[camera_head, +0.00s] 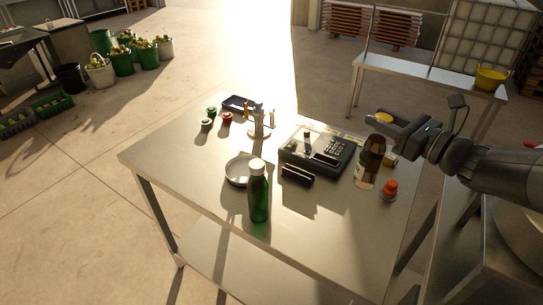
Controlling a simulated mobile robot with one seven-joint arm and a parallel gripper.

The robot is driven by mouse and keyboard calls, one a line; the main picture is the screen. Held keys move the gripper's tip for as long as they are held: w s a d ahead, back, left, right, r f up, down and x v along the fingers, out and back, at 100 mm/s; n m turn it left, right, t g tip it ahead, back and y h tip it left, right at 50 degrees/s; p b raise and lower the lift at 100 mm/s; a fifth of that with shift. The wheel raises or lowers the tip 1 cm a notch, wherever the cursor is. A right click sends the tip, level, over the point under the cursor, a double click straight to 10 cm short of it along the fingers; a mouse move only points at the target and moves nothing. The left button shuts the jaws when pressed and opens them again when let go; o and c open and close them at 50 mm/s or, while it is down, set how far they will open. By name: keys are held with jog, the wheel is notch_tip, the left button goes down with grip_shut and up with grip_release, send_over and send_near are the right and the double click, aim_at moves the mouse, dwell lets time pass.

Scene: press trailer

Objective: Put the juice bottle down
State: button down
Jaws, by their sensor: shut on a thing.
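The juice bottle (368,165), brown with a pale label low on its body, is upright at the right side of the metal table (312,228). My gripper (384,123) reaches in from the right and is shut on the bottle's upper part. A yellow round top, apparently the bottle's cap, shows between the fingers. The fingers hide the bottle's neck. The bottle's base is at or very close to the tabletop; I cannot tell whether it touches.
The front right tabletop is clear.

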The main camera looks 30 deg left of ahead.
aim_at(366, 173)
jog(key=shift+n+g, duration=0.4)
jog(key=shift+g, duration=0.2)
jog(key=a+f, duration=0.1)
jog(key=f, duration=0.3)
jog(key=s+a+f, duration=0.1)
jog(key=f, duration=0.3)
jog(key=s+a+f, duration=0.1)
jog(key=f, duration=0.4)
jog(key=shift+s+a+f, duration=0.1)
jog(key=shift+f, duration=0.1)
jog(key=c, duration=1)
grip_release()
jog(key=v, duration=0.5)
notch_tip(366, 173, up, 7)
jog(key=shift+r, duration=0.1)
